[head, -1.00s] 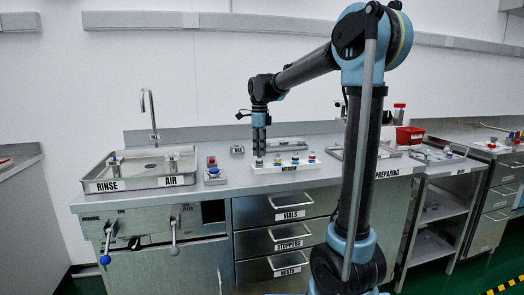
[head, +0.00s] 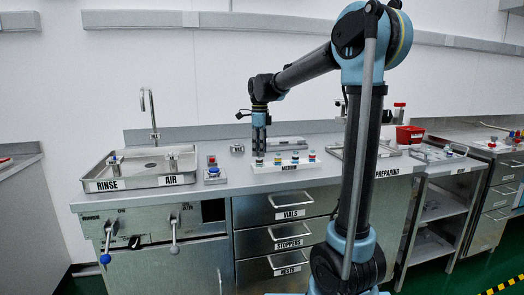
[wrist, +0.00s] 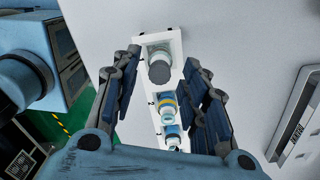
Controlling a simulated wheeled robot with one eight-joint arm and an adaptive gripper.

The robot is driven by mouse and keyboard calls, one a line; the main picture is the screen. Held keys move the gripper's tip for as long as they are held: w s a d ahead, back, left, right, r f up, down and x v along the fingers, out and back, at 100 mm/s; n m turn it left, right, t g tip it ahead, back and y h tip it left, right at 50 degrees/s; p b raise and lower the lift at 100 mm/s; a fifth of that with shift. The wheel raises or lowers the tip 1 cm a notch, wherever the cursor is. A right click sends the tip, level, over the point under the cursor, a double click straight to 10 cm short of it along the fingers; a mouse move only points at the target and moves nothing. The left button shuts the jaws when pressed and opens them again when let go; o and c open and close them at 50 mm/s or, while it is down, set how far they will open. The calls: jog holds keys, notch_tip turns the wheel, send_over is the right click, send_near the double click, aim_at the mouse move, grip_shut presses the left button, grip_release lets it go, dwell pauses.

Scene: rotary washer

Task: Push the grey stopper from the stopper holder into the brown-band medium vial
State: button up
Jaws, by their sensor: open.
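In the head view my gripper (head: 259,151) points down over the left end of a white vial rack (head: 290,165). I cannot make out the stopper holder or a clear brown band.
A steel rinse tray (head: 130,177) and a red-topped button box (head: 212,172) lie to the left. A small grey block (head: 237,148) stands behind left of the rack. A red bin (head: 409,135) is at the right. Bare counter lies between the button box and rack.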

jog(key=shift+r, duration=0.15)
notch_tip(320, 180, up, 11)
jog(key=s+d+f+n, duration=0.4)
jog(key=s+d+n, duration=0.1)
jog(key=s+d, duration=0.35)
jog(key=s+d+f+n, duration=0.4)
jog(key=s+f, duration=0.3)
jog(key=f, duration=0.2)
jog(key=s+d+f+n+t, duration=0.1)
jog(key=s+d+f+n, duration=0.4)
jog(key=s+f, duration=0.3)
jog(key=s+d+f+n+t, duration=0.1)
jog(key=s+d+f+n, duration=0.4)
jog(key=s+f, duration=0.3)
notch_tip(320, 180, down, 2)
jog(key=shift+f, duration=0.1)
jog(key=shift+s, duration=0.1)
